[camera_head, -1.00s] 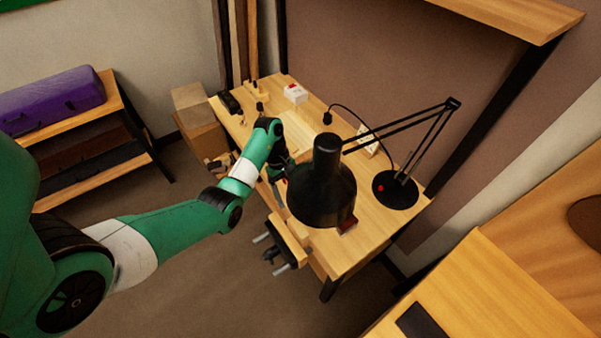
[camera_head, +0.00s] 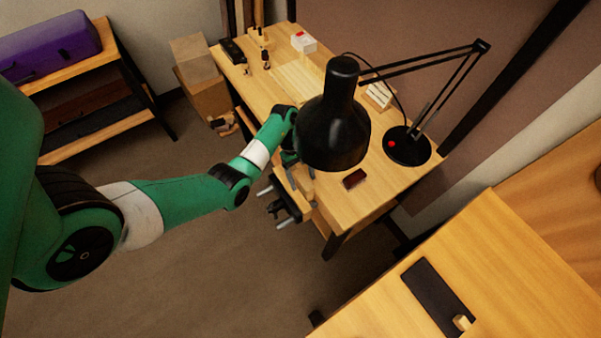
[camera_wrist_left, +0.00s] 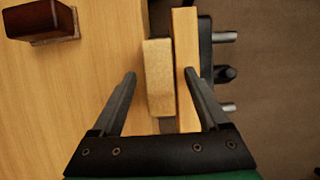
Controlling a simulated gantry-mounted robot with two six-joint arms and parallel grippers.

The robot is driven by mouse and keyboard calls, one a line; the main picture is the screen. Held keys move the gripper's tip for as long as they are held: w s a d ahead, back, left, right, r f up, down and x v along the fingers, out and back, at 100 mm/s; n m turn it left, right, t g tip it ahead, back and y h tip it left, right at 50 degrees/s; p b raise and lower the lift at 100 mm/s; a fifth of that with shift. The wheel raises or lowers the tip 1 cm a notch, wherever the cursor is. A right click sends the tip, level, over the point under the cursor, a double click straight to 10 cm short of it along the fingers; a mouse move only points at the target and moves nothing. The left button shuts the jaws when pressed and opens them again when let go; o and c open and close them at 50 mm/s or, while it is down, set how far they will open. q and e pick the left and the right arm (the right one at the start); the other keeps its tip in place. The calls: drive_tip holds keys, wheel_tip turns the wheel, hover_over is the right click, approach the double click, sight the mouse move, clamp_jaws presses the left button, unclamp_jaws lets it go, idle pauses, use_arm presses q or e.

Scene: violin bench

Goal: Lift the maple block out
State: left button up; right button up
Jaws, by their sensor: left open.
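The pale maple block (camera_wrist_left: 158,78) shows in the left wrist view, between the bench edge and the wooden jaw (camera_wrist_left: 185,60) of the vise. My left gripper (camera_wrist_left: 161,74) is open. Its fingertips lie on either side of the block in the picture, the right one over the wooden jaw; I cannot tell how far above the block they are. Nothing is held. In the head view my left gripper (camera_head: 290,158) is at the bench's front edge above the vise (camera_head: 284,206), partly hidden by the lamp shade. The block cannot be made out there. My right gripper is not in view.
The black lamp shade (camera_head: 334,130) hangs close beside my left gripper. A dark red block (camera_head: 354,179) lies on the workbench (camera_head: 385,185) and also shows in the left wrist view (camera_wrist_left: 40,20). Small items stand at the bench's far end. A second table (camera_head: 490,255) is at lower right.

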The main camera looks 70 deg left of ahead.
use_arm(q)
drive_tip(key=shift+c, duration=0.3)
clamp_jaws()
idle(0.5)
